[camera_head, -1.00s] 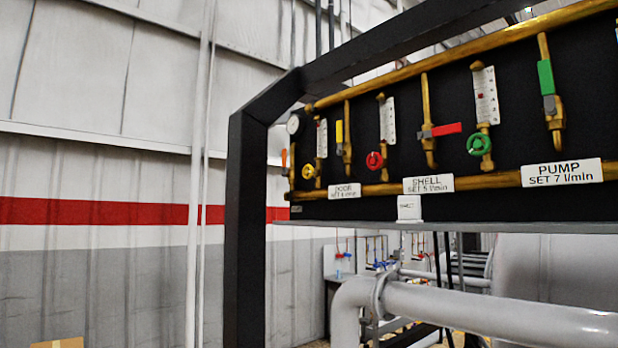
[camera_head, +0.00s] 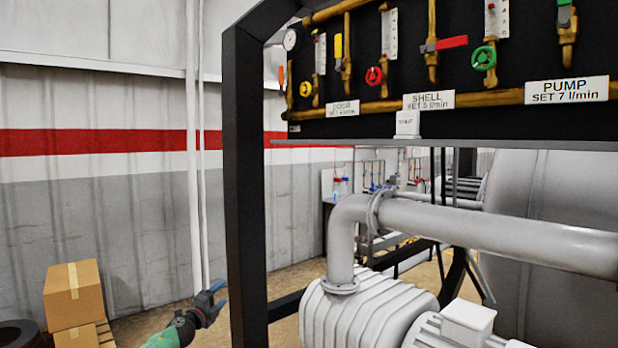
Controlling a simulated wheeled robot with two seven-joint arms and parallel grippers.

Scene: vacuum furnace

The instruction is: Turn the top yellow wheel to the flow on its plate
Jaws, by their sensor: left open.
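The yellow wheel (camera_head: 306,89) is at the left end of the black panel, under a flow gauge (camera_head: 320,54) whose reading is too small to tell. A white plate (camera_head: 342,108) below and to its right reads "DOOR" and a set value that I cannot read clearly. A red wheel (camera_head: 375,76) and a green wheel (camera_head: 484,58) stand further right on the panel. My left gripper (camera_head: 216,297) is open and empty at the lower left, well below the panel and apart from it. My right gripper is not in view.
A black frame post (camera_head: 247,200) stands between my left gripper and the panel's underside. A grey pipe (camera_head: 480,222) and a ribbed grey pump body (camera_head: 365,312) fill the lower right. Cardboard boxes (camera_head: 73,290) stand at the lower left. A red-handled valve (camera_head: 445,43) sits on the panel.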

